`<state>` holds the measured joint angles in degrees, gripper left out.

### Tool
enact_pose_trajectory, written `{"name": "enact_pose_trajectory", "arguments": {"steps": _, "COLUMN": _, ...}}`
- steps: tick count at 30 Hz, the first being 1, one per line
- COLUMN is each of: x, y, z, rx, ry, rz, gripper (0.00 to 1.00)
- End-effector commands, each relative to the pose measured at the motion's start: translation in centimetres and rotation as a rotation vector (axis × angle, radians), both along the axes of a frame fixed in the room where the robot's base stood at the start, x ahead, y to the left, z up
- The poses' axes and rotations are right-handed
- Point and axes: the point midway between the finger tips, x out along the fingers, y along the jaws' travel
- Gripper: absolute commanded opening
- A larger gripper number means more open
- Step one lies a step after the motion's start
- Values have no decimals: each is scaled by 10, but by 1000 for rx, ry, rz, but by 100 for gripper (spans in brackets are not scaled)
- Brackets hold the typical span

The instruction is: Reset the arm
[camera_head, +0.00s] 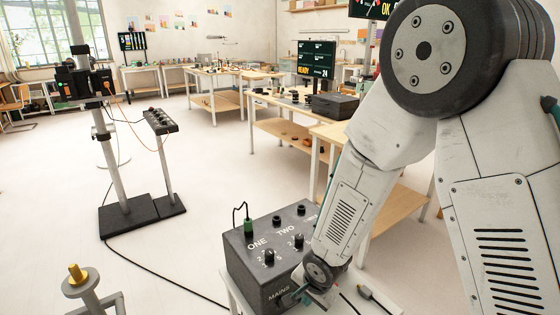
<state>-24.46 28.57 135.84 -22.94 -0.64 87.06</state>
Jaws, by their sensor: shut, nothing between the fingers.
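My arm (345,205) reaches down from the upper right, bent at a large dark joint. My gripper (316,297) is at its lower end, small and partly hidden by the wrist. It is shut and empty, close to the front right side of a dark grey control box (240,262). I cannot tell whether it touches the box. The box has labels ONE, TWO and MAINS, with several knobs and sockets. A green plug (248,226) with a black cable stands in its top left. My arm hides the box's right part.
The box stands on a small white table, where a grey cable connector (366,293) lies. A brass-topped post (77,276) is at lower left. Workbenches (270,120) stand behind. The middle floor is clear except for a cable.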

Motion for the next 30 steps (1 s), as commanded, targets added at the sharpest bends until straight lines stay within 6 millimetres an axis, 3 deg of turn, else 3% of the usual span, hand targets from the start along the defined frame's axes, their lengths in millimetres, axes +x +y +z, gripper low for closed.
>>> {"name": "enact_pose_trajectory", "arguments": {"steps": 5, "x": -28, "y": -37, "z": 25, "rx": -189, "ry": 104, "rz": 229, "gripper": 0}}
{"name": "enact_pose_trajectory", "arguments": {"steps": 11, "x": -59, "y": -84, "z": 90, "rx": -304, "ry": 223, "rz": 454, "gripper": 0}}
{"name": "enact_pose_trajectory", "arguments": {"steps": 18, "x": -113, "y": -131, "z": 180, "rx": -306, "ry": 330, "rz": 673, "gripper": 0}}
{"name": "enact_pose_trajectory", "arguments": {"steps": 24, "x": -165, "y": -157, "z": 242, "rx": -250, "ry": 338, "rz": 787, "gripper": 0}}
{"name": "enact_pose_trajectory", "arguments": {"steps": 30, "x": -210, "y": -173, "z": 287, "rx": -211, "ry": 260, "rz": 794, "gripper": 0}}
